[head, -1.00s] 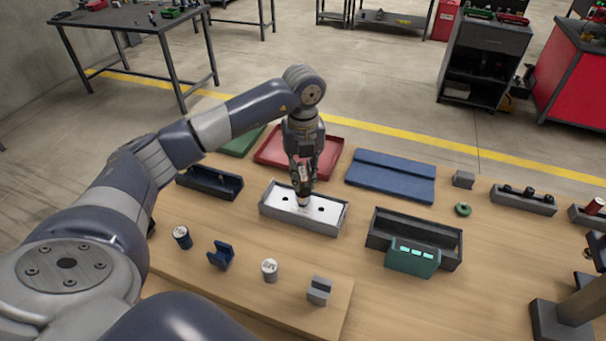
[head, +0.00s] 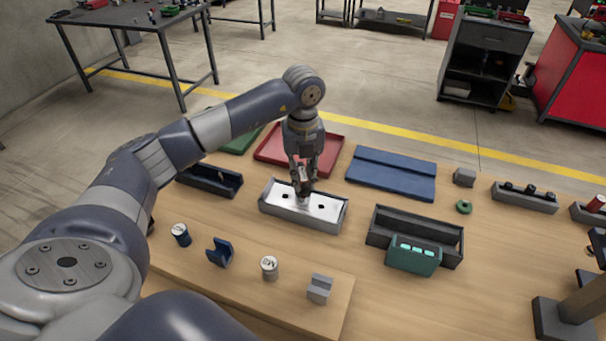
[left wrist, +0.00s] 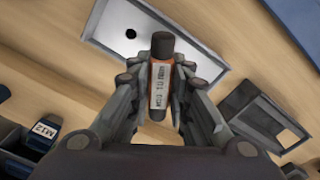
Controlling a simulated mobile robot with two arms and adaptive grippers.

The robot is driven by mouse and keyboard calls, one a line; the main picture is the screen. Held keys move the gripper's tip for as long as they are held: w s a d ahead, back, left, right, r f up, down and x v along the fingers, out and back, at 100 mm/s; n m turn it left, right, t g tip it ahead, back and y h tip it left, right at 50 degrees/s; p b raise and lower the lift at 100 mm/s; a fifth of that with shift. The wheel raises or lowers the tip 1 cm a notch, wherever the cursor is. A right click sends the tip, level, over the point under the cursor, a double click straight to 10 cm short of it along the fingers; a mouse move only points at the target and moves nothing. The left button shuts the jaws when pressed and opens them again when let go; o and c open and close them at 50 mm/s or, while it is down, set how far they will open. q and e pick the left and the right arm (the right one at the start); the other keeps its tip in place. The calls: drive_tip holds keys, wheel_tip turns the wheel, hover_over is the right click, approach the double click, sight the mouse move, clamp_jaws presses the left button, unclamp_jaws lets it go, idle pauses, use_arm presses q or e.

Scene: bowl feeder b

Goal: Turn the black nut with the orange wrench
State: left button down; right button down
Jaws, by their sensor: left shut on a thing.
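My left gripper (head: 305,192) points down over the middle of a white plate in a grey tray (head: 336,222). In the left wrist view (left wrist: 160,112) its fingers are shut on the orange wrench (left wrist: 154,95). This is a short orange cylinder with a black end and a pale printed label. In the head view the fingers mostly hide it. A black round spot (head: 321,207) shows on the plate right of the gripper and another (head: 285,196) left of it. I cannot tell whether these are nuts or holes. Whatever lies under the wrench is hidden. My right gripper is not in view.
A dark blue holder (head: 209,181) stands left of the tray, and a red tray (head: 335,140) behind it. A blue mat (head: 391,175) and a dark bin (head: 440,236) with a teal block (head: 413,260) are to the right. Several small parts stand in front on the wood.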

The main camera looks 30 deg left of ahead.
use_arm(q)
drive_tip(key=shift+f+b, duration=0.3)
drive_tip(key=shift+f, duration=0.15)
idle(0.5)
drive_tip(key=shift+m+b, duration=0.3)
drive_tip(key=shift+m, duration=0.9)
drive_tip(key=shift+n, duration=0.6)
drive_tip(key=shift+r, duration=0.1)
